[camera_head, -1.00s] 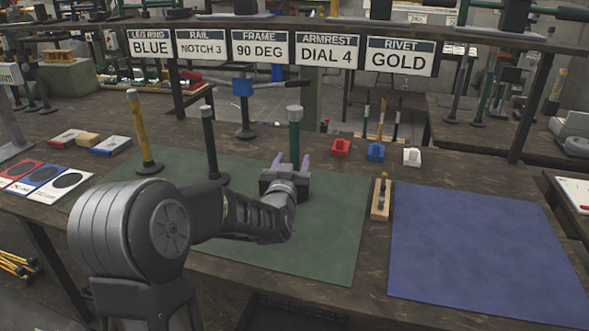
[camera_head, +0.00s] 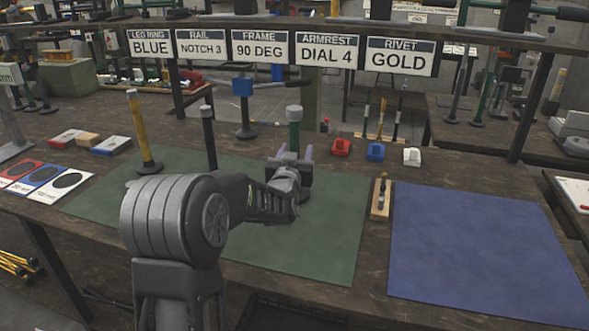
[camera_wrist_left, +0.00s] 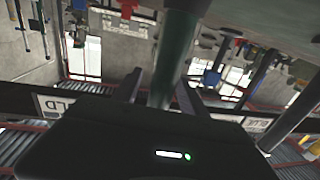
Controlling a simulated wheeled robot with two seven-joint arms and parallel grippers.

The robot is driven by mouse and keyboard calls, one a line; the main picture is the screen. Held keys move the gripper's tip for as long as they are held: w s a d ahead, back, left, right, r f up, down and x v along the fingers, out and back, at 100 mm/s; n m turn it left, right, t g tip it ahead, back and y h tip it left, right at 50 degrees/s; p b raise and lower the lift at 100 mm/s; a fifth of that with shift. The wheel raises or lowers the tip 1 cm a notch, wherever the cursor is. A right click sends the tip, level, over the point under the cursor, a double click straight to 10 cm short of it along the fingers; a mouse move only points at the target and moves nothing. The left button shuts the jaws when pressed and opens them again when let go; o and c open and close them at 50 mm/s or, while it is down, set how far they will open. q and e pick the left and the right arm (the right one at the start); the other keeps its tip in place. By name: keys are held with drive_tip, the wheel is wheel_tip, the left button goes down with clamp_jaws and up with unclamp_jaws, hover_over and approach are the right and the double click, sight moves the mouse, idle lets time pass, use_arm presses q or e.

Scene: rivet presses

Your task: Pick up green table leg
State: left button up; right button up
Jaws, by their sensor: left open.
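The green table leg (camera_head: 294,132) stands upright on the green mat (camera_head: 325,245), with a pale grey-green cap on top. My left gripper (camera_head: 295,153) is open, with one finger on either side of the leg's lower shaft. The gripper and wrist hide most of the leg's lower part. In the left wrist view the dark green shaft (camera_wrist_left: 175,50) rises between the two spread fingers (camera_wrist_left: 160,90). Whether a finger touches it, I cannot tell. My right gripper is not in view.
A yellow leg (camera_head: 141,130) and a black leg (camera_head: 209,138) stand to the left. A blue-headed post (camera_head: 243,105) stands behind. Red, blue and white blocks (camera_head: 375,152) and a small wooden holder (camera_head: 381,200) are to the right. The blue mat (camera_head: 480,250) is clear.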

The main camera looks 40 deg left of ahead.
use_arm(q)
clamp_jaws()
idle(0.4)
drive_tip(key=shift+r, duration=0.1)
idle(0.8)
